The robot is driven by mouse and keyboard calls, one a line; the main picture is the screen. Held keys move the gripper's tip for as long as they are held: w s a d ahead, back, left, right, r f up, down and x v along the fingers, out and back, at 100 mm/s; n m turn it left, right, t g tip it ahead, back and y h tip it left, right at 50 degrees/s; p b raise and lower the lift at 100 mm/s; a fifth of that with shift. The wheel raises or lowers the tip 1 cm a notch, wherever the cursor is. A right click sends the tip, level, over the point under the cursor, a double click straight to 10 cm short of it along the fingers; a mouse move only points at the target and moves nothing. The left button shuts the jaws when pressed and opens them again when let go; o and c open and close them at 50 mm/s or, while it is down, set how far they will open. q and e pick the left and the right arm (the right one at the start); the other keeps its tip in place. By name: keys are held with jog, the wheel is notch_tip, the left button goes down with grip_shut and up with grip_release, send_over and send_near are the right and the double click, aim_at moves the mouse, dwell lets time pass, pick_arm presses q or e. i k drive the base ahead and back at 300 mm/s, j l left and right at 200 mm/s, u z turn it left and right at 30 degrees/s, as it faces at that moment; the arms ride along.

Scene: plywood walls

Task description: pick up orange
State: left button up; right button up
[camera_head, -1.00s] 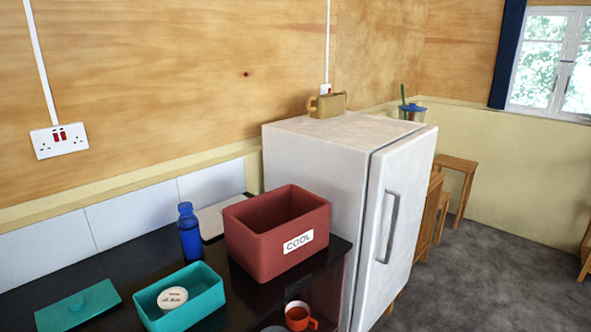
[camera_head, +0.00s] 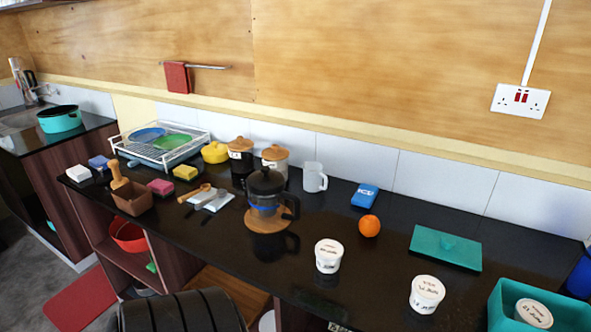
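The orange (camera_head: 369,226) sits on the black countertop (camera_head: 330,215), right of the middle of the head view. A blue packet (camera_head: 365,196) lies just behind it. A white lidded tub (camera_head: 328,256) stands to its front left, and a flat teal lid (camera_head: 445,248) lies to its right. Nothing covers the orange. Neither of my grippers can be made out in this view.
A French press (camera_head: 267,195) stands on a wooden board left of the orange. Another white tub (camera_head: 427,293) and a teal box (camera_head: 545,306) stand at the front right. A dish rack (camera_head: 160,145) is further left. A dark ribbed object (camera_head: 180,312) shows at the bottom edge.

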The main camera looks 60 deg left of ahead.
aim_at(369, 227)
jog(key=u, duration=1.4)
